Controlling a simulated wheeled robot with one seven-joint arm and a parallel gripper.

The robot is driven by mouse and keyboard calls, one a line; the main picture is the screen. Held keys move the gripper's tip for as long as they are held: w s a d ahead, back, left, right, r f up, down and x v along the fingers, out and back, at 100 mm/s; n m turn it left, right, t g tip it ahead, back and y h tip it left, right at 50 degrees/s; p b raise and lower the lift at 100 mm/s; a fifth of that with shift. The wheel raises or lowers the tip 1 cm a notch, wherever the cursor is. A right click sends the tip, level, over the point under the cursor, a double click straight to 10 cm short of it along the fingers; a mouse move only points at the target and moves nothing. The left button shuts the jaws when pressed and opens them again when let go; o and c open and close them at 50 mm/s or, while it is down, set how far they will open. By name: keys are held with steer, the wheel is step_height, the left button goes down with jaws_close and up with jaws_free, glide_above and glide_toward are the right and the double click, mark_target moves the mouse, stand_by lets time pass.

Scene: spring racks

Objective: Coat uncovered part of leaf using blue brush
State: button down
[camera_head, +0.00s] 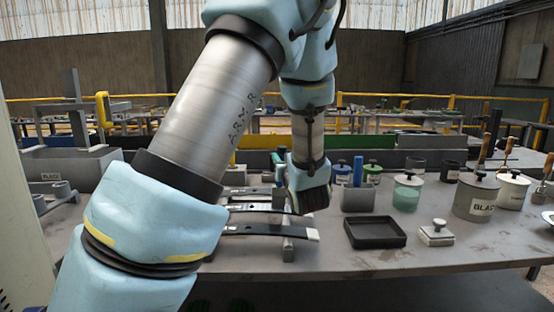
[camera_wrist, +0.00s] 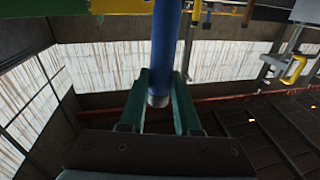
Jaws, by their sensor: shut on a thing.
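My gripper (camera_head: 309,190) is above the spring rack in the head view, its fingers mostly hidden behind the wrist. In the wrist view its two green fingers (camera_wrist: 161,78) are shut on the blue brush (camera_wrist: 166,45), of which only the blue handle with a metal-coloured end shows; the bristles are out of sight. A dark, slightly curved leaf (camera_head: 262,230) lies across the rack's supports, with a pale end (camera_head: 313,235) at the right. Other leaves (camera_head: 250,207) lie behind it, partly hidden by my arm. I cannot tell whether the brush touches a leaf.
A black tray (camera_head: 375,245) and a small white lidded box (camera_head: 436,234) stand right of the rack. A blue-grey holder (camera_head: 358,199), a green lidded jar (camera_head: 407,195) and a grey labelled pot (camera_head: 474,204) stand farther back and right. The table front beside the tray is clear.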

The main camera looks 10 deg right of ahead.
steer(key=shift+d, duration=0.1)
steer(key=shift+d+r+p, duration=0.15)
steer(key=shift+r+p, duration=1.85)
steer(key=shift+r, duration=1)
steer(key=shift+s+d+r+p, duration=0.1)
steer(key=shift+r+p, duration=0.95)
steer(key=shift+r, duration=0.5)
steer(key=shift+f, duration=0.1)
